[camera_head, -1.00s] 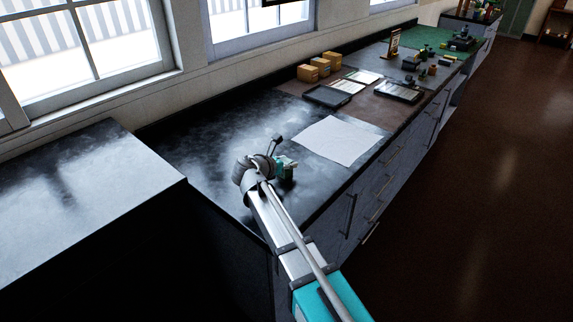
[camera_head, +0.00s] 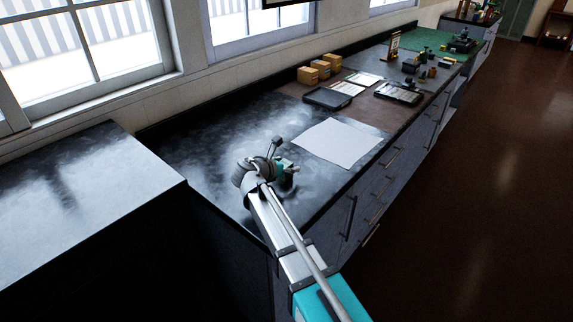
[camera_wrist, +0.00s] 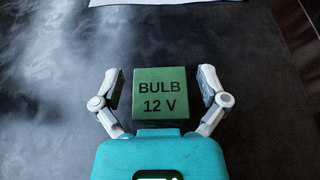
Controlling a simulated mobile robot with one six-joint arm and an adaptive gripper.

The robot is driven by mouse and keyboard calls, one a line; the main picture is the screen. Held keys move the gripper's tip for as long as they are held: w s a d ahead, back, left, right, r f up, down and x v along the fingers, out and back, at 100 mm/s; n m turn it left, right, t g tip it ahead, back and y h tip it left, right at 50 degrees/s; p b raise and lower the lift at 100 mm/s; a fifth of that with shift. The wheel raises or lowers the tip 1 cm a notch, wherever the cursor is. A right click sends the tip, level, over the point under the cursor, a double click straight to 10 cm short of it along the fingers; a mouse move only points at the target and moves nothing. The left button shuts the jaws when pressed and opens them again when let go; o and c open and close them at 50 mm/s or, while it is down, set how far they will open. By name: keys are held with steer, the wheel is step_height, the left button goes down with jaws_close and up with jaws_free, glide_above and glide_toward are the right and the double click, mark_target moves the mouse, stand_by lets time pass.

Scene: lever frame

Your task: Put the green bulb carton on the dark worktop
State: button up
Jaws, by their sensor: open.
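The green bulb carton (camera_wrist: 160,95), marked "BULB 12 V", is in the wrist view on or just above the dark worktop (camera_wrist: 60,80); I cannot tell touching from a small gap. My gripper (camera_wrist: 160,88) is open, with one finger on each side of the carton and a visible gap at both sides. In the head view my gripper (camera_head: 286,172) is low over the near part of the dark worktop (camera_head: 215,130), and the arm largely hides the carton there.
A white sheet (camera_head: 338,142) lies on the worktop just beyond my gripper. Farther back are black trays (camera_head: 327,98) and several yellow boxes (camera_head: 307,74). The worktop left of my gripper is clear. Its front edge is close on the right.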

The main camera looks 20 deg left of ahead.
steer(key=shift+r, duration=0.15)
steer(key=p+v, duration=0.4)
steer(key=v, duration=0.8)
steer(key=shift+p, duration=0.3)
stand_by(0.3)
steer(key=w+d+f+m+g, duration=0.1)
steer(key=d+m, duration=0.1)
steer(key=d, duration=0.3)
steer(key=w+d+f+m+g, duration=0.1)
steer(key=d+f+m, duration=0.1)
steer(key=d, duration=0.3)
steer(key=w+d+f+m+g+h, duration=0.1)
steer(key=d+m+g, duration=0.1)
steer(key=d, duration=0.3)
steer(key=shift+f+m, duration=0.25)
steer(key=shift+m, duration=0.65)
steer(key=s+d+f+m+g+y, duration=0.2)
steer(key=s+d+m+g, duration=0.1)
steer(key=d+m, duration=0.5)
steer(key=s+d+f+m+g+y, duration=0.2)
steer(key=d+m, duration=0.5)
steer(key=d, duration=0.5)
steer(key=s+d+f+m+g+y, duration=0.2)
steer(key=s+d+m, duration=0.3)
steer(key=d+m, duration=0.3)
steer(key=shift+d+f+m+g, duration=0.3)
steer(key=shift+d+f+g, duration=0.4)
steer(key=shift+d, duration=0.75)
